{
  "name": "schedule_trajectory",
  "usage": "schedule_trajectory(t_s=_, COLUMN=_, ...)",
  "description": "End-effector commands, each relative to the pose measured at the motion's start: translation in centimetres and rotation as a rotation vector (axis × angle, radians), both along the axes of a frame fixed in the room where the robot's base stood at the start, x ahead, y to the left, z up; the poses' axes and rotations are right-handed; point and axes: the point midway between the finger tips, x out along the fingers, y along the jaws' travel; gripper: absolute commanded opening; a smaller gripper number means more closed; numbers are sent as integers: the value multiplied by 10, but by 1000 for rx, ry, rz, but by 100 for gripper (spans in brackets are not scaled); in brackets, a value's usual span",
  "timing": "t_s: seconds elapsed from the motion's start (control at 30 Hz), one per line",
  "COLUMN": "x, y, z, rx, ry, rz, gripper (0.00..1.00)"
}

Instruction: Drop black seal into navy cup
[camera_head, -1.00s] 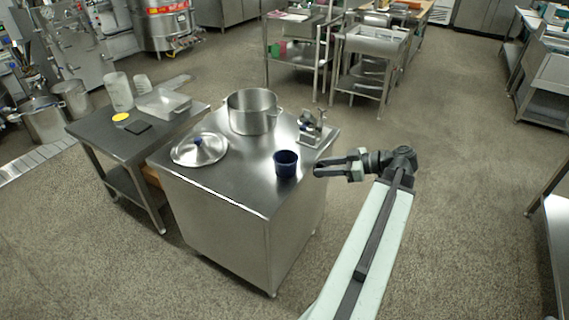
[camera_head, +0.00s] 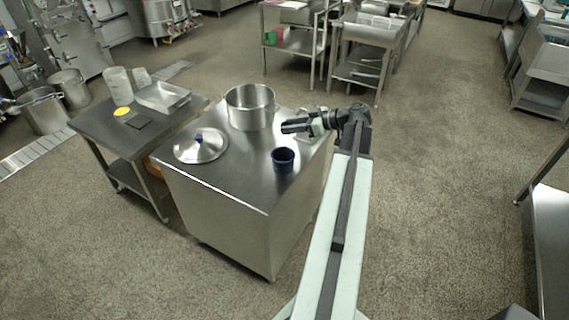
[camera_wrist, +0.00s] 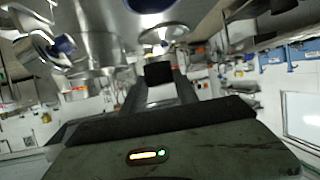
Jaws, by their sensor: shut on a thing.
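The navy cup (camera_head: 283,161) stands upright near the front right part of the steel cabinet top (camera_head: 232,180). A dark blue shape at the top edge of the wrist view looks like this cup (camera_wrist: 150,4), cut off by the frame. My gripper (camera_head: 287,127) reaches in from the right, just above the cup in the head view and apart from it. In the wrist view, my gripper (camera_wrist: 159,73) is shut on the black seal (camera_wrist: 158,72), a small dark piece at the fingertips. The seal cannot be made out in the head view.
A steel pot (camera_head: 250,108) stands behind my gripper. A metal fitting is mostly hidden behind my gripper.

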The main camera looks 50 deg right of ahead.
Motion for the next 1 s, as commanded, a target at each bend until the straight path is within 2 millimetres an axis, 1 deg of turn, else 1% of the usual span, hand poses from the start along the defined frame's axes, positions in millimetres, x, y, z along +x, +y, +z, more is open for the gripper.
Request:
schedule_trajectory(t_s=0.03, x=0, y=0, z=-11, rx=0, ry=0, rz=0, gripper=0)
schedule_trajectory(t_s=0.3, x=-1, y=0, z=-49, rx=0, ry=0, rz=0, gripper=0)
schedule_trajectory(t_s=0.4, x=-1, y=0, z=-54, rx=0, ry=0, rz=0, gripper=0)
schedule_trajectory(t_s=0.67, x=-1, y=-1, z=-52, rx=0, ry=0, rz=-1, gripper=0)
schedule_trajectory(t_s=0.7, x=-1, y=-1, z=-52, rx=0, ry=0, rz=-1, gripper=47)
schedule_trajectory(t_s=0.73, x=-1, y=-1, z=-52, rx=0, ry=0, rz=-1, gripper=55)
schedule_trajectory(t_s=0.77, x=-1, y=-1, z=-52, rx=0, ry=0, rz=-1, gripper=61)
schedule_trajectory(t_s=1.0, x=-1, y=-1, z=-52, rx=0, ry=0, rz=-2, gripper=61)
